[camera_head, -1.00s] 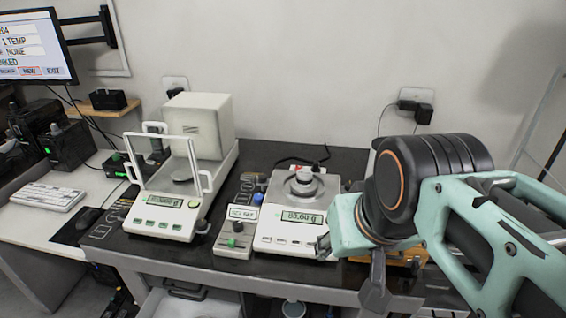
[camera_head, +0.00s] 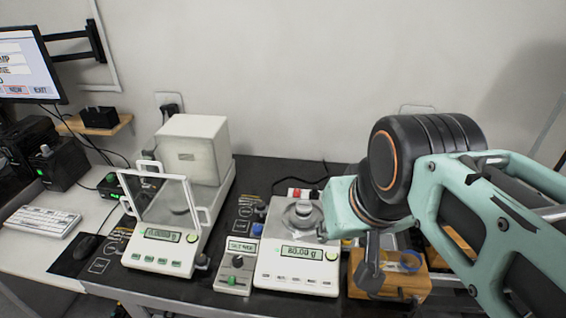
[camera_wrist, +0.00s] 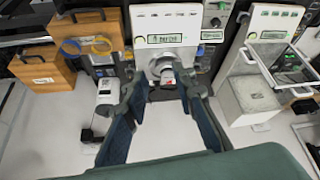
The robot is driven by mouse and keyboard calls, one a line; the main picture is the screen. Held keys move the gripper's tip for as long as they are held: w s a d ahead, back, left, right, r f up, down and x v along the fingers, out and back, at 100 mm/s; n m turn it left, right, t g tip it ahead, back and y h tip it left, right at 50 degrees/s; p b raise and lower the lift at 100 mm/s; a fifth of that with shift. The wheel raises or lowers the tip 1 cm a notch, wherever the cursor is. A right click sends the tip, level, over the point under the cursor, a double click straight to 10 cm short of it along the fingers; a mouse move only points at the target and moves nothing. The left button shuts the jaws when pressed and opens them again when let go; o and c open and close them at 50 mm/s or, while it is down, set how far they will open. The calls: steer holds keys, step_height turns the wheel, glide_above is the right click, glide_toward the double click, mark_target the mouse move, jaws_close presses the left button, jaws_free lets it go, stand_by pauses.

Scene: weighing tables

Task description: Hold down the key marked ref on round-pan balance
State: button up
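The round-pan balance (camera_head: 268,262) stands on the dark table in the head view, its display lit and a metal weight (camera_head: 303,208) on its pan. A row of small keys (camera_head: 295,282) runs along its front edge; their marks are too small to read. In the wrist view the balance (camera_wrist: 152,28) is at top centre, its keys near the top edge. My gripper (camera_head: 369,284) is at the right of the balance in the head view, apart from the keys. In the wrist view its two fingers (camera_wrist: 163,88) are spread with an empty gap between them.
A balance with a glass shield (camera_head: 165,250) stands to the left. A small control box (camera_head: 236,268) sits between the two balances. A wooden box (camera_head: 408,285) with a blue ring is close to my gripper on the right. A monitor and keyboard (camera_head: 42,221) are at far left.

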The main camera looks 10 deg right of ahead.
jaws_close()
stand_by(1.1)
